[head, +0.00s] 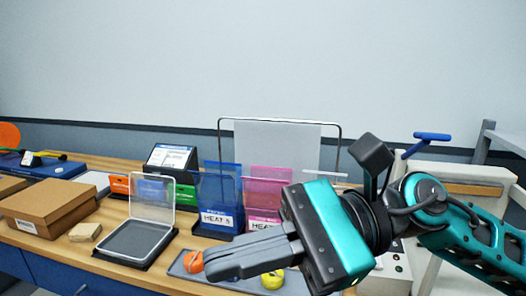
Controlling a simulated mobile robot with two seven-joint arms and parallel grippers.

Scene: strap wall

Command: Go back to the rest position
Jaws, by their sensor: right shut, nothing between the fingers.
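My right gripper (207,268) reaches in from the right, above the front of the wooden table. Its grey fingers are shut with nothing between them and point left. They pass in front of a grey tray (180,268) that holds an orange object (193,261) and a yellow object (272,279), both partly covered. I cannot tell whether the fingers touch anything. My left gripper is not in view.
A clear-lidded black box (135,240) stands open left of the fingers. Blue (217,200) and pink (265,190) holders labelled HEAT stand behind. A cardboard box (48,207) is at left. A wire-framed panel (280,145) rises at the back. Space above the table is clear.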

